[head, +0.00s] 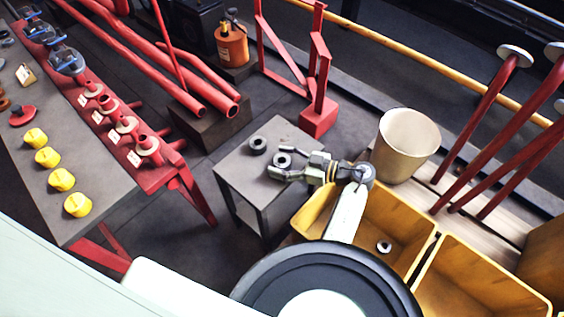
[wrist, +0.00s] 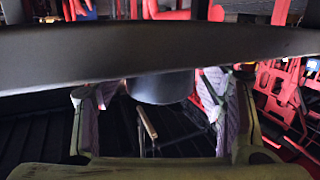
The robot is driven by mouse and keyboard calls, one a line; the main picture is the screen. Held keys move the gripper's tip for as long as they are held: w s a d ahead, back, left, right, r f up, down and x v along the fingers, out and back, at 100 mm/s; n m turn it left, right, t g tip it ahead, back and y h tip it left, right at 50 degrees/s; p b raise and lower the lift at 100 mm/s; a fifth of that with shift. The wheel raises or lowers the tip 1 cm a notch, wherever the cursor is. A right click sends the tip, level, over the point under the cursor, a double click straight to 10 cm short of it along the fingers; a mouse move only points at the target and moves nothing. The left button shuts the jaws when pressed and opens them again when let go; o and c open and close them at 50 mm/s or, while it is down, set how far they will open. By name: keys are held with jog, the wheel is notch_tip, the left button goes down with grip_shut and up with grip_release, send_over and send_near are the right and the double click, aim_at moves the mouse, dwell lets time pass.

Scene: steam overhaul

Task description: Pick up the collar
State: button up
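Two ring-shaped collars show on the small grey table in the head view: a dark one (head: 258,145) at its back left, and a lighter grey one (head: 283,160) right beside my gripper. I cannot tell which is the task's collar. My gripper (head: 275,173) points left, low over the table's right part. In the wrist view its two fingers stand wide apart (wrist: 160,118), with no collar seen clasped between them. A dark rounded shape (wrist: 162,88) shows beyond the fingers there; I cannot tell what it is.
A short rod (head: 294,149) lies near the collars on the small table (head: 240,174). Yellow bins (head: 424,262) stand to the right, one with a ring (head: 384,247) inside. A cream bucket (head: 408,145) stands behind. A dark band (wrist: 150,50) crosses the wrist view.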

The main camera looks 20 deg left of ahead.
grip_shut()
dwell(0.6)
